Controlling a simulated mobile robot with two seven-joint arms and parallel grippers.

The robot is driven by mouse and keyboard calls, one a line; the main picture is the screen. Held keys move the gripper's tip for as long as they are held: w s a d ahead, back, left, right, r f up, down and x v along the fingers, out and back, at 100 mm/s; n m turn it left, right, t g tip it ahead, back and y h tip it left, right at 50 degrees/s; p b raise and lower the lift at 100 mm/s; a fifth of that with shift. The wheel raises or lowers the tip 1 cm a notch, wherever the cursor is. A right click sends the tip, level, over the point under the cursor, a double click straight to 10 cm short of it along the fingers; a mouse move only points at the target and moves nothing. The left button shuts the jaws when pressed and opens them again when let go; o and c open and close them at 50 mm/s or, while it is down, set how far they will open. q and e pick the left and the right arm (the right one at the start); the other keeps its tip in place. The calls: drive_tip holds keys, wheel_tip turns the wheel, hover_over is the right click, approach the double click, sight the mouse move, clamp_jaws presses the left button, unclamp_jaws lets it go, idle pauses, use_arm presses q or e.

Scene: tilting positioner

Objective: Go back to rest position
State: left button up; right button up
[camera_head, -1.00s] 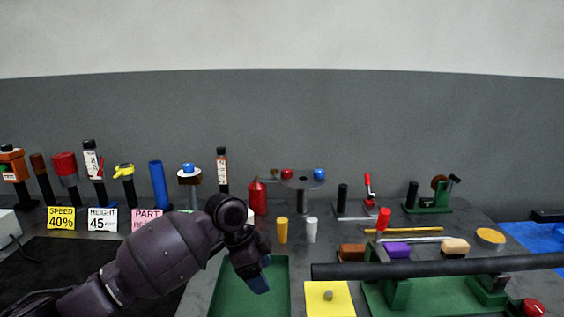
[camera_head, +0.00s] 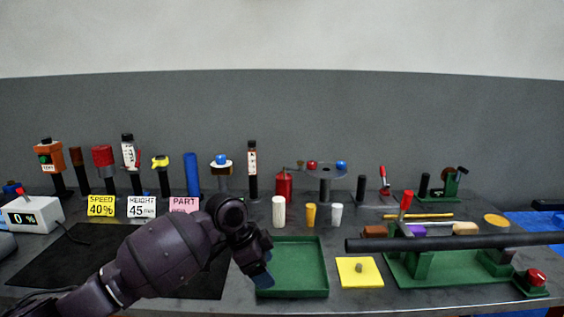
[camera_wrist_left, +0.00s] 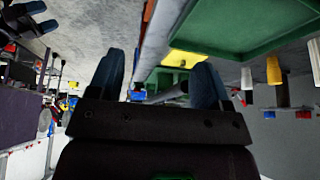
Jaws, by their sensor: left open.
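My left gripper (camera_head: 262,275) hangs at the end of my dark purple arm in the head view, fingers pointing down over the left edge of the green tray (camera_head: 298,292). In the left wrist view my left gripper (camera_wrist_left: 158,78) shows its two dark blue fingers spread apart, with nothing held between them. The green tray (camera_wrist_left: 215,50) also shows beyond the fingers there. My right gripper does not show in the head view.
A yellow plate (camera_head: 360,280) lies right of the tray. A long black bar (camera_head: 450,242) spans a green fixture (camera_head: 440,270) at the right. A black mat (camera_head: 60,262) lies left. Several posts and tools line the bench's back.

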use_arm(q)
drive_tip(key=w+d+r+n+t+h, duration=0.3)
drive_tip(key=w+r+t, duration=0.3)
drive_tip(key=t, duration=0.2)
drive_tip(key=s+a+f+n+t+y, duration=0.4)
drive_tip(key=s+a+f+n+t, duration=0.4)
drive_tip(key=s+a+f, duration=0.8)
drive_tip(key=s+a+f+n+g+y, duration=0.2)
drive_tip(key=s+a+f, duration=0.3)
drive_tip(key=s, duration=0.5)
drive_tip(key=s+a+f+n+g+y, duration=0.2)
drive_tip(key=s+a+f, duration=0.3)
drive_tip(key=s+f, duration=0.5)
drive_tip(key=shift+s+f+n+g, duration=0.25)
drive_tip(key=shift+s+n+g, duration=0.15)
drive_tip(key=shift+g, duration=0.3)
